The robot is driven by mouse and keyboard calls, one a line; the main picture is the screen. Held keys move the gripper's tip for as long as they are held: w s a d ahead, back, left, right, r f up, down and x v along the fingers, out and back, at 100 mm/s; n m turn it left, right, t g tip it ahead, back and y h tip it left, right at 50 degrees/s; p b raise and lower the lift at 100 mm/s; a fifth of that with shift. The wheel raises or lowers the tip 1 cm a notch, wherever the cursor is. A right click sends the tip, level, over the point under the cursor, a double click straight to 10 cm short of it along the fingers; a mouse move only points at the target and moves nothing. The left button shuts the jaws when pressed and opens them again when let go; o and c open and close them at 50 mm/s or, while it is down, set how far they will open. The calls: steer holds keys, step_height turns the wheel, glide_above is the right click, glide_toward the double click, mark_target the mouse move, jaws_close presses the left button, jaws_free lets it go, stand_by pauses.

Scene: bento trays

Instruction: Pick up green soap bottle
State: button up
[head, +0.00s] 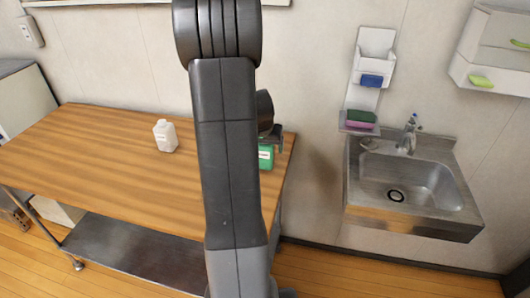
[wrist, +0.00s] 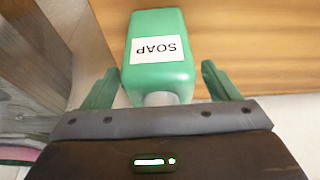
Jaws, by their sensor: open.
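The green soap bottle (head: 266,156) stands near the right end of the wooden table (head: 95,160), partly hidden behind my arm in the head view. In the wrist view the green bottle (wrist: 160,75) with a white SOAP label appears upside down, its neck towards my gripper. My gripper (wrist: 160,82) is open, with one green-tinted finger on each side of the bottle's neck and shoulder. A gap shows between the bottle and each finger. In the head view my gripper is mostly hidden by my arm.
The wall is close behind the table. Much of the tabletop is clear.

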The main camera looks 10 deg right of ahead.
steer(key=shift+w+d+f, duration=0.1)
steer(key=shift+w+f, duration=0.1)
steer(key=shift+f, duration=0.4)
steer(key=shift+c, duration=0.4)
steer(key=c, duration=1.2)
steer(key=shift+r, duration=0.1)
steer(key=shift+o, duration=0.2)
step_height(320, 180, up, 10)
